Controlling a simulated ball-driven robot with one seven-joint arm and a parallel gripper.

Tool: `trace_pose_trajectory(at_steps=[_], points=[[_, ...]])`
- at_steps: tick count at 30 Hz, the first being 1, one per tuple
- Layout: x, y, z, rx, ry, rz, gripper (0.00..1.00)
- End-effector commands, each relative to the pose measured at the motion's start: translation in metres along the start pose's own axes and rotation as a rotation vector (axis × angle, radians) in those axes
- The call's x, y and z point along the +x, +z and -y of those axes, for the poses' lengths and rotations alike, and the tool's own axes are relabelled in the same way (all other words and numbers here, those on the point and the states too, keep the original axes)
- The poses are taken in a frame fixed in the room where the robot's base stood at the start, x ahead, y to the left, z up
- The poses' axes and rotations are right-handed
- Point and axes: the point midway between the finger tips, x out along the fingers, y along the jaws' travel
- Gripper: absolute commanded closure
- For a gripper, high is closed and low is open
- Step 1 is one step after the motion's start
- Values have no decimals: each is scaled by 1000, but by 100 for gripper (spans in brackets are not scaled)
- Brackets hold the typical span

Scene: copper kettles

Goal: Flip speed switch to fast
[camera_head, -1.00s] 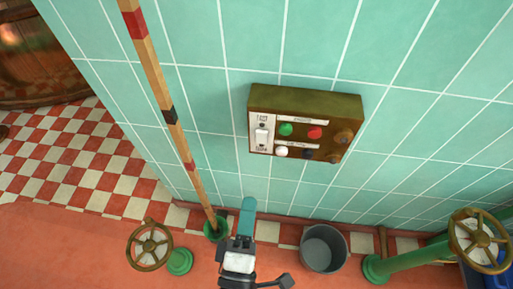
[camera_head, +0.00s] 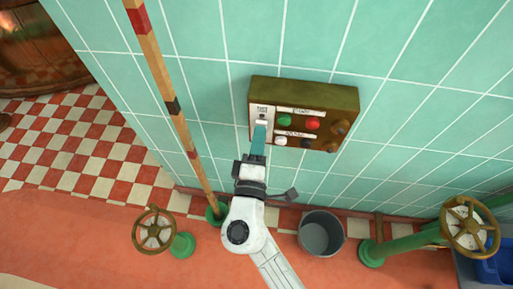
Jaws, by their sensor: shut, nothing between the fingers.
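The speed switch (camera_head: 261,122) is a white rocker on a white plate at the left end of a brown control box on the teal tiled wall. A label above it is too small to read surely. My gripper (camera_head: 260,131), with teal fingers, is shut and empty. Its tips overlap the lower part of the switch plate and hide the lower label. I cannot tell whether they touch the switch, or which way it is set.
The control box (camera_head: 305,92) also has green, red, white and dark buttons and brown knobs. A striped pole (camera_head: 172,105) stands left of my arm. A grey bucket (camera_head: 321,234) and valve wheels (camera_head: 154,230) are low down on either side.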

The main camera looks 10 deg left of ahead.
Motion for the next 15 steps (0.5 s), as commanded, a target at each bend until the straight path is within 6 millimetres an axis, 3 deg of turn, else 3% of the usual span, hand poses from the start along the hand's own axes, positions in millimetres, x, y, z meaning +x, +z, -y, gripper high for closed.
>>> trace_pose_trajectory(at_steps=[15], points=[[5,0,-4,-1,-19,0,100]])
